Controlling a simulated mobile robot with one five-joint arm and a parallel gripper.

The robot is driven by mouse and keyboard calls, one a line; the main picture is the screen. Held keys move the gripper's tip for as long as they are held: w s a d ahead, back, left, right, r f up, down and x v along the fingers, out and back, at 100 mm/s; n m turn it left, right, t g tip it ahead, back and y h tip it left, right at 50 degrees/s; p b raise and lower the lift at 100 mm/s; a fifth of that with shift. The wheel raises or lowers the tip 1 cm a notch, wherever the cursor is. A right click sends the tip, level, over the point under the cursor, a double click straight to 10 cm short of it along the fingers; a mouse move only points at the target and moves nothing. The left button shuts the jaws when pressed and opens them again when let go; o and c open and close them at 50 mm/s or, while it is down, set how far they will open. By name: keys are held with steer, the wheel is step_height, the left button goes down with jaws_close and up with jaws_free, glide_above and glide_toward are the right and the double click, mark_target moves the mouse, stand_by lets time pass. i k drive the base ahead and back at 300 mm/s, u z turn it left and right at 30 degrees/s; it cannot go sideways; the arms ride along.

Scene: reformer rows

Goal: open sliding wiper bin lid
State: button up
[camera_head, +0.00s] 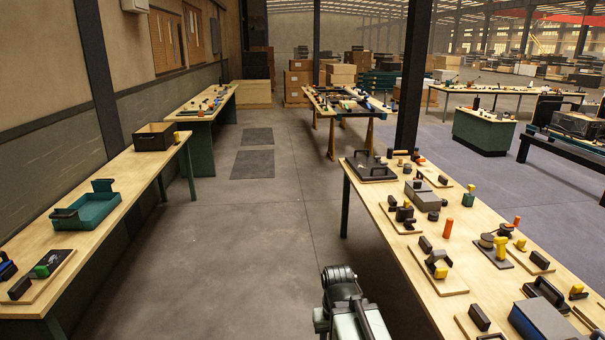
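I cannot tell for certain which thing is the wiper bin. A grey box (425,200) with a flat top and a small dark piece on it stands on the right bench (375,205). A second box, blue and grey (541,322), stands at that bench's near end, partly cut off by the frame's bottom edge. Whether either top is a sliding lid is too small to tell. My arm shows at the bottom centre, over the floor left of the right bench and apart from both boxes. Its gripper fingers cannot be made out.
The right bench is crowded with small boards, handles, a black tray (370,168) and an orange cylinder (448,228). A dark pillar (411,80) rises behind it. The left bench holds a green tray (87,210) and a dark bin (154,137). The floor aisle (245,240) between is clear.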

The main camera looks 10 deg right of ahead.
mark_target(418, 185)
steer(key=z, duration=0.1)
steer(key=i, duration=3.6)
steer(key=u, duration=0.05)
